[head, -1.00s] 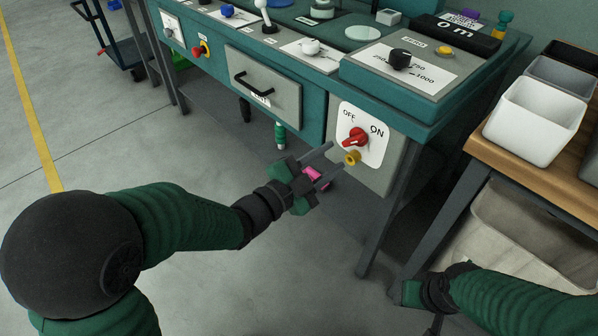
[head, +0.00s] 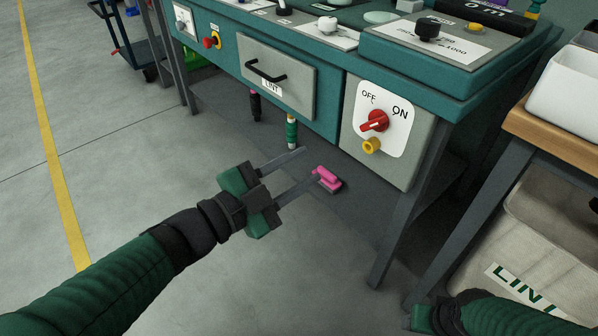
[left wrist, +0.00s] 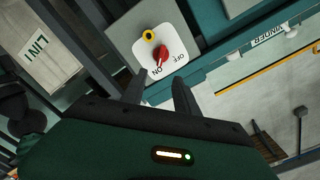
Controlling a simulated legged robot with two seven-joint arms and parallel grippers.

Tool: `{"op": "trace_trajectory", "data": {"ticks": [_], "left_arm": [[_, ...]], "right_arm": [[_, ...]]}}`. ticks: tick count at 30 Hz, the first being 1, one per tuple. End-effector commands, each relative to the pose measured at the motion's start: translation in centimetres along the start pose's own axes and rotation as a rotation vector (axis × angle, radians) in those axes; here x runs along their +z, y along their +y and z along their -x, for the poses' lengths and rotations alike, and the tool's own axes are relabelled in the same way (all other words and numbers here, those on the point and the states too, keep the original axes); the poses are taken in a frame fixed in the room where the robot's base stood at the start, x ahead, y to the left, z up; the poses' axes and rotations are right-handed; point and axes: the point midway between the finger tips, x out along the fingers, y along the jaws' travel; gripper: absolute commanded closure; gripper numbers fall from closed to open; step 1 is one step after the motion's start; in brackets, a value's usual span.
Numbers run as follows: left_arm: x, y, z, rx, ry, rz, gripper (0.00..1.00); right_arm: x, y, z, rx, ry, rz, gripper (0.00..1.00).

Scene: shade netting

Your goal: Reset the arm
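My left gripper (head: 309,163) reaches in from the left, in front of the teal bench. Its two fingers are apart with nothing between them. A red rotary switch (head: 374,121) on a white OFF/ON plate (head: 391,139) is up and right of the fingertips, apart from them. In the left wrist view the red switch (left wrist: 162,60) shows just beyond the fingertips (left wrist: 168,82). I cannot tell surely which label it points to. My right gripper (head: 424,318) shows only partly at the bottom right; its fingers are hidden.
A yellow knob (head: 371,146) sits below the switch. A drawer (head: 277,78) with a black handle is left of it. A pink object (head: 328,179) shows low, beyond the left fingertips. A wooden table (head: 557,140) and a LINT bin (head: 535,235) stand right. Floor at left is open.

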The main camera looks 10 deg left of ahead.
Motion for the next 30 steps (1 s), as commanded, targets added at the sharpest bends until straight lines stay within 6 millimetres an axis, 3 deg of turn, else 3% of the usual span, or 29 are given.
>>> {"op": "trace_trajectory", "data": {"ticks": [8, 11, 14, 16, 18, 21, 23, 27, 30], "left_arm": [[0.0, 0.0, 0.0, 0.0, 0.0, 0.0, 0.64], [0.3, -0.9, -0.2, -0.012, -0.035, 0.022, 0.64], [2.8, -3.7, -0.5, -0.067, -0.212, 0.134, 0.64], [6.0, -5.3, 0.3, -0.11, -0.423, 0.277, 0.64], [9.4, -4.8, 2.2, -0.13, -0.661, 0.447, 0.64], [11.9, -1.6, 6.2, -0.113, -0.973, 0.679, 0.64], [11.8, 0.9, 8.7, -0.083, -1.143, 0.811, 0.64], [8.2, 6.8, 14.0, 0.028, -1.486, 1.093, 0.64], [5.4, 3.2, 13.9, 0.016, -1.469, 1.083, 0.64]], "right_arm": [[0.0, 0.0, 0.0, 0.0, -0.001, 0.0, 0.45], [-0.2, 0.0, 1.0, 0.0, -0.001, 0.0, 0.45], [-1.0, 0.0, 4.4, 0.0, -0.001, 0.0, 0.45], [-1.8, 0.0, 7.7, 0.0, 0.0, 0.0, 0.45], [-2.5, 0.0, 10.7, 0.0, 0.001, 0.0, 0.45], [-3.3, 0.0, 14.1, 0.0, 0.0, 0.0, 0.45], [-3.8, 0.0, 15.9, 0.0, 0.0, 0.0, 0.45], [-4.6, 0.0, 19.6, 0.0, 0.0, 0.0, 0.45], [-5.6, 0.0, 23.7, 0.0, -0.001, 0.0, 0.45]]}}
